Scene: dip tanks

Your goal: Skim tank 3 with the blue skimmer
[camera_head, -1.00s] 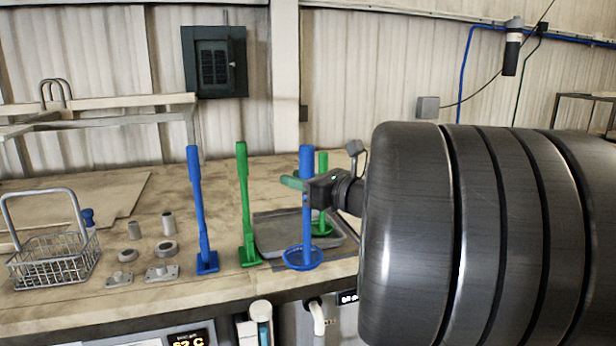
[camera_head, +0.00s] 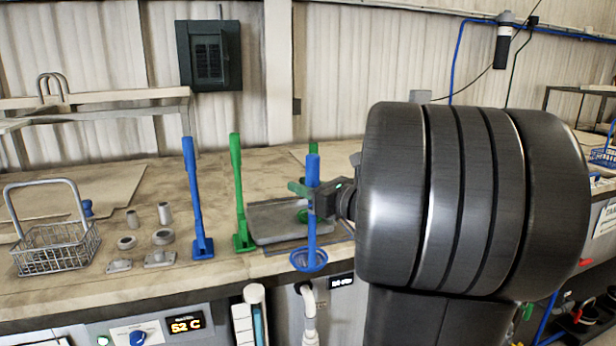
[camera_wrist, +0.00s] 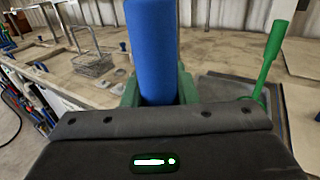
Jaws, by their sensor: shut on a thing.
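The blue skimmer (camera_head: 309,258) stands upright in my gripper (camera_head: 310,188), with its round ring-shaped head at the bottom. The head hangs at the front edge of the bench, in front of the grey tray. In the wrist view the thick blue handle (camera_wrist: 152,50) stands between the green fingers of my gripper (camera_wrist: 155,88), which are shut on it. Tank fronts with displays show below the bench edge; one display (camera_head: 187,324) reads 52 C. I cannot tell which one is tank 3.
Another blue tool (camera_head: 196,200) and a green tool (camera_head: 238,195) stand upright on the bench to the left. A grey tray (camera_head: 275,222) lies behind the skimmer. A wire basket (camera_head: 55,246) and several small metal parts are farther left. A white hose (camera_head: 308,305) rises below the skimmer.

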